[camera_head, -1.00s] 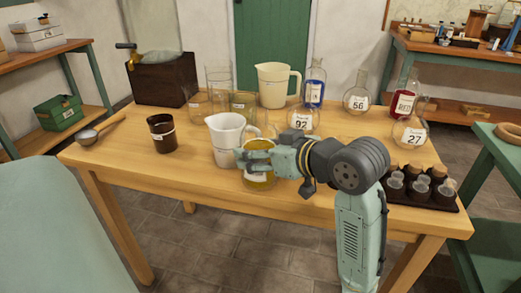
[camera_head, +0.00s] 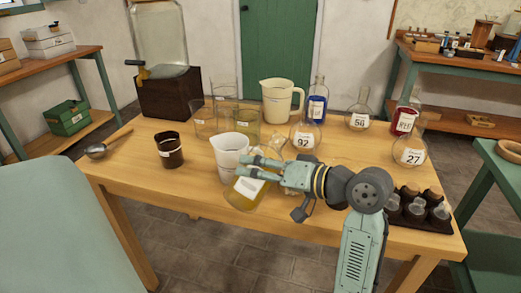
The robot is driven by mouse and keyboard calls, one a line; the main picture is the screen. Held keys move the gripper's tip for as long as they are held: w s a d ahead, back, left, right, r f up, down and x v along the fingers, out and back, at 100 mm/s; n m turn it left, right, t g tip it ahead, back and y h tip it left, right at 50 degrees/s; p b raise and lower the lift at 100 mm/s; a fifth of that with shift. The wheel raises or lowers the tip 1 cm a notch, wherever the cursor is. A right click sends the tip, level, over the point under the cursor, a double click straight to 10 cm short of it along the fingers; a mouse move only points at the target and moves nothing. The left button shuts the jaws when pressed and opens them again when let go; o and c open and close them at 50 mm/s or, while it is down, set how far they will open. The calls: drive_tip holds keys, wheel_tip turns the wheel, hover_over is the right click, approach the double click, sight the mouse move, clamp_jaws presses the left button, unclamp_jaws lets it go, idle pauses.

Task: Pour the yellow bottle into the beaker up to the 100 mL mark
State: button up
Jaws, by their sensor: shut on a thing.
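My gripper (camera_head: 248,167) is shut on the yellow bottle (camera_head: 243,197), near the front edge of the wooden table. The bottle holds yellow liquid, has a white label and is tilted; its mouth is hidden by the gripper. A white jug-like vessel (camera_head: 229,150) stands upright just behind and left of the bottle. Clear glass vessels stand further back, among them a glass beaker (camera_head: 203,122) and a greenish-tinted one (camera_head: 246,122). I cannot read any 100 mL mark, nor see liquid flowing.
On the table (camera_head: 130,165) are a dark brown cup (camera_head: 169,152), a cream jug (camera_head: 277,103), a blue bottle (camera_head: 317,105), round flasks labelled 92 (camera_head: 303,141), 56 (camera_head: 360,122) and 27 (camera_head: 409,157), a red flask (camera_head: 405,121) and a vial rack (camera_head: 420,220).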

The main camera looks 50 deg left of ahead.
drive_tip(key=r+m+p, duration=0.1)
drive_tip(key=r+m+g+y+p, duration=0.1)
drive_tip(key=m, duration=0.1)
drive_tip(key=shift+w+r+g+p, duration=0.1)
drive_tip(key=shift+w+g+p, duration=0.2)
drive_tip(key=shift+w, duration=0.05)
drive_tip(key=shift+r+m+p, duration=0.25)
drive_tip(key=shift+m+p, duration=0.25)
drive_tip(key=shift+p, duration=0.5)
drive_tip(key=shift+f, duration=0.1)
drive_tip(key=shift+d+r+m+g+y+p, duration=0.1)
drive_tip(key=shift+r+m+g+y+p, duration=0.25)
drive_tip(key=shift+r+m+p, duration=0.5)
idle(5.4)
